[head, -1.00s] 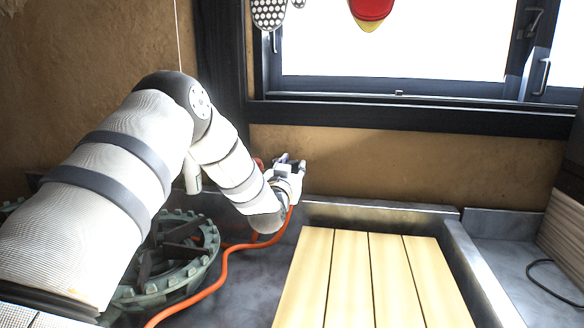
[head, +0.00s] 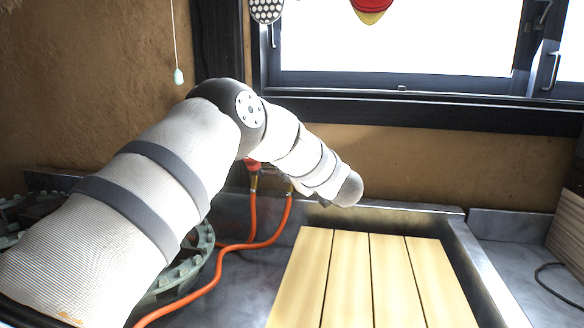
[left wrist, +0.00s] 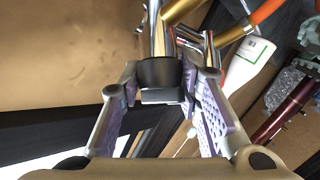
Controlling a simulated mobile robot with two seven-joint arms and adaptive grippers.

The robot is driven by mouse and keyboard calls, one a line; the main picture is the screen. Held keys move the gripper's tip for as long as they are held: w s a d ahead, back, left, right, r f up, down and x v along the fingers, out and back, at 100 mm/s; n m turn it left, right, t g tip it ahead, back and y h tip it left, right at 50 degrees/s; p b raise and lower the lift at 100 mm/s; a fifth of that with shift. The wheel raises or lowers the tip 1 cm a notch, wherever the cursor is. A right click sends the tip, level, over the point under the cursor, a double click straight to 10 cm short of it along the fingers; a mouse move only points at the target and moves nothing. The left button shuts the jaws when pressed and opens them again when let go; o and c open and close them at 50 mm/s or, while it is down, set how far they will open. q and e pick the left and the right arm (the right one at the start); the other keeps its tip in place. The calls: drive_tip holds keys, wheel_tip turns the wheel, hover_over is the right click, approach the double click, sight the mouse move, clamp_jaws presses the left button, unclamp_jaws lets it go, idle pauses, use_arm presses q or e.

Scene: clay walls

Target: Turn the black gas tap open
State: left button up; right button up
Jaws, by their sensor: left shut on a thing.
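The black gas tap (left wrist: 160,72) shows in the left wrist view as a short dark knob on a metallic pipe. My left gripper (left wrist: 167,84) is shut on it, with a purple-padded finger on each side. In the head view my own wrist and forearm hide both the gripper and the black tap. A red tap (head: 253,165) shows beside my arm, above the orange hoses. My right gripper is in neither current view.
Orange hoses (head: 225,265) run down from brass fittings across the counter. A slatted wooden board (head: 350,275) lies to the right, and a green burner ring (head: 190,265) is partly behind my arm. A window (head: 400,45) is above.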

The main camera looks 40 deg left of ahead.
use_arm(q)
drive_tip(key=shift+f+n+g, duration=0.2)
drive_tip(key=shift+n+g, duration=0.6)
drive_tip(key=shift+n, duration=0.1)
drive_tip(key=shift+b, duration=0.3)
drive_tip(key=shift+r+g, duration=0.15)
drive_tip(key=shift+g, duration=0.15)
drive_tip(key=o, duration=1.1)
drive_tip(key=v, duration=1.2)
drive_tip(key=shift+s+r, duration=0.1)
drive_tip(key=shift+s, duration=0.1)
drive_tip(key=shift+a, duration=0.1)
